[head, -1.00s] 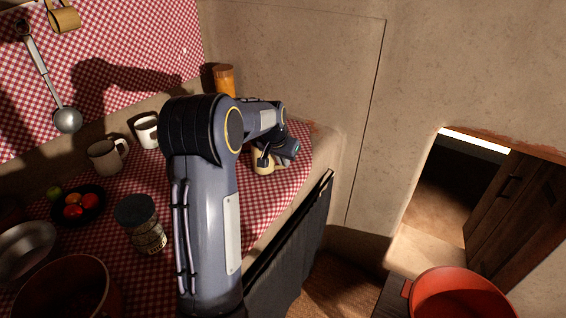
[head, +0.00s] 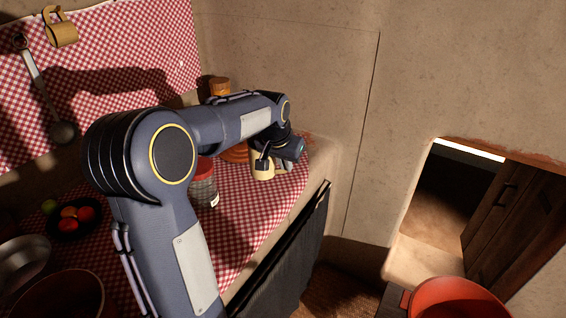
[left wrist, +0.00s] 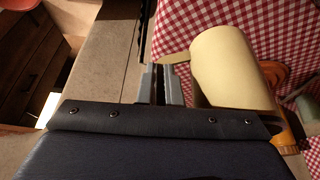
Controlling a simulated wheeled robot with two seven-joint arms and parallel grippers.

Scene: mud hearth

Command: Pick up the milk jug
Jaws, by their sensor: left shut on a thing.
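The milk jug is a cream, cylindrical vessel (head: 263,171) near the far right end of the checked cloth in the head view. It fills the upper right of the left wrist view (left wrist: 228,65), with a thin cream part sticking out toward the fingers. My left gripper (head: 277,157) is shut on the jug at its side. Its grey fingers show in the left wrist view (left wrist: 161,80), beside the jug's body. The exact contact is partly hidden, and I cannot tell whether the jug's base touches the cloth. My right gripper is not in view.
A red-lidded jar (head: 204,187) and an orange-brown object (head: 236,153) stand left of the jug, partly behind my arm. An amber jar (head: 219,87) is at the back. A dark bowl of fruit (head: 75,225) sits left. The counter's front edge drops to a dark curtain (head: 290,245).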

